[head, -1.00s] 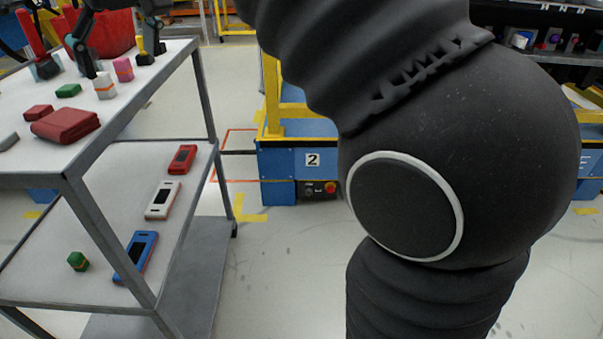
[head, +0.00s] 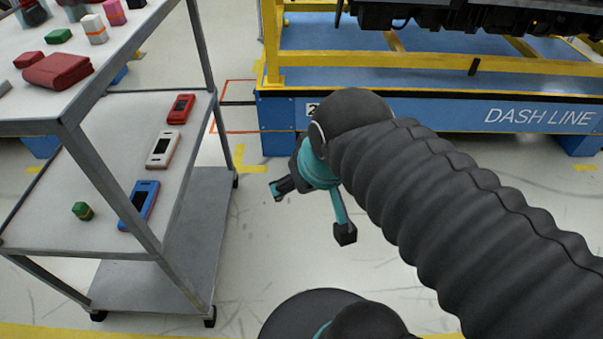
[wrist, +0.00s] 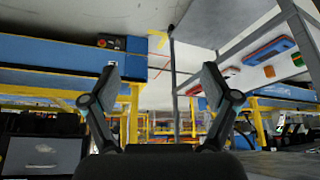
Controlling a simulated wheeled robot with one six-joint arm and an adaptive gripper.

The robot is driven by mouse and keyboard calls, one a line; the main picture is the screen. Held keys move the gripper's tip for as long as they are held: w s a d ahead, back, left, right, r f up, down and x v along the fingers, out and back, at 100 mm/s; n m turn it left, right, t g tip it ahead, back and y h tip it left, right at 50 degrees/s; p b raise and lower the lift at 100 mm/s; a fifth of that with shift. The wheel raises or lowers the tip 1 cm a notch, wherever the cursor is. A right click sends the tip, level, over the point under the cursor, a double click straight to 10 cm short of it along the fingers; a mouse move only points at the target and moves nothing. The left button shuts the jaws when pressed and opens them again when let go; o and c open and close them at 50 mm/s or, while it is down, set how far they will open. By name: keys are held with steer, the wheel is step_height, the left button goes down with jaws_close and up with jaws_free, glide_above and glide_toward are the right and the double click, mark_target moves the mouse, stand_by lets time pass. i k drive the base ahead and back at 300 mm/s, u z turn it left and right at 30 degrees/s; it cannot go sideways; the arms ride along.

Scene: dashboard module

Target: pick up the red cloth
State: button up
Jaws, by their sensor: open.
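The red cloth (head: 57,70) lies folded on the top shelf of the grey cart at the left of the head view, near the shelf's front edge. I do not make it out in the wrist view. My gripper (head: 312,212) hangs over the open floor to the right of the cart, well apart from the cloth and lower in the picture. Its two fingers are spread with nothing between them. The wrist view also shows the gripper (wrist: 160,75) open and empty.
A smaller red block (head: 29,60) and a green block (head: 58,36) lie near the cloth. The lower shelf holds a red device (head: 181,109), a white one (head: 163,149) and a blue one (head: 139,206). A cart post (head: 202,55) and the blue dash-line base (head: 430,113) bound the free floor.

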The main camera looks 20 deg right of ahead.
mark_target(58, 70)
steer(key=z, duration=2.55)
steer(key=k, duration=1.25)
steer(key=u, duration=2.4)
